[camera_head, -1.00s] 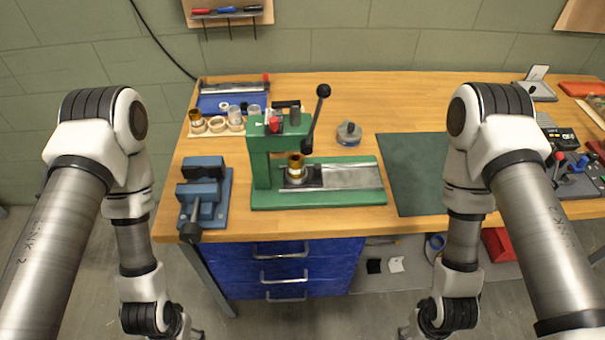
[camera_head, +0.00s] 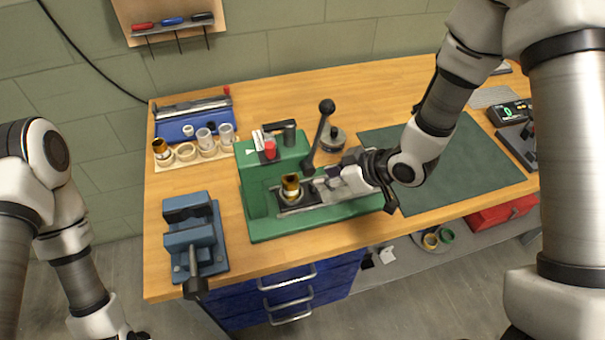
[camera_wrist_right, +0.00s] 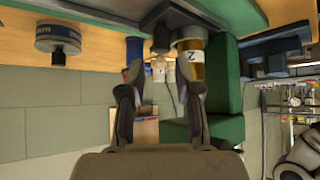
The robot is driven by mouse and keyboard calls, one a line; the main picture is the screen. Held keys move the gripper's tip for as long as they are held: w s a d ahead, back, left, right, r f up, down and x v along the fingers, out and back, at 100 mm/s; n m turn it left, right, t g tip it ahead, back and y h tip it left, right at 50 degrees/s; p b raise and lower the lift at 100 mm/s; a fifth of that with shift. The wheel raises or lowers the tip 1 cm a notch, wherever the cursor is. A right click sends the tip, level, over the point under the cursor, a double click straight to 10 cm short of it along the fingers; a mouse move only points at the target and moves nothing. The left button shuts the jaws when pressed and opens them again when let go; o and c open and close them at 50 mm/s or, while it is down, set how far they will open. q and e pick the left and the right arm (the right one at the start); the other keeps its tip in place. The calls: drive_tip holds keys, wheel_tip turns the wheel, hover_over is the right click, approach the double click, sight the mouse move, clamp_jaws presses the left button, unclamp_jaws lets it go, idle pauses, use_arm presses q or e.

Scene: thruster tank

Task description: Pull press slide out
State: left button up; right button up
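The green press (camera_head: 310,223) stands on the bench with its black-knobbed lever (camera_head: 320,135) raised. The metal press slide (camera_head: 313,193) lies on its base, and a brass-coloured part (camera_head: 290,186) stands upright at its left end. The brass part shows large in the right wrist view (camera_wrist_right: 190,66), beyond a finger. My right gripper (camera_head: 332,182) is low over the slide, right of the brass part. Its fingers are apart in the right wrist view (camera_wrist_right: 160,85), with a dark knob (camera_wrist_right: 163,38) between and beyond the tips. Contact cannot be told.
A blue vise (camera_head: 192,238) stands at the front left. A wooden holder (camera_head: 165,162) with several small parts is behind it. A round weight-like object (camera_head: 334,140) stands behind the slide. The green mat (camera_head: 465,170) to the right is bare.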

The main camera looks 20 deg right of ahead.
sight(317, 193)
drive_tip(key=shift+a+f+p, duration=0.25)
drive_tip(key=shift+f+p, duration=0.05)
drive_tip(key=shift+f, duration=0.6)
drive_tip(key=x, duration=0.4)
drive_tip(key=shift+w+r, duration=0.2)
drive_tip(key=shift+r, duration=0.05)
drive_tip(key=shift+s+d+r, duration=0.15)
drive_tip(key=shift+s, duration=0.05)
drive_tip(key=shift+s+d, duration=0.1)
drive_tip(key=shift+s, duration=0.05)
clamp_jaws()
use_arm(q)
drive_tip(key=shift+s+d+r, duration=0.25)
drive_tip(key=shift+s+r, duration=0.2)
drive_tip(key=shift+r, duration=0.35)
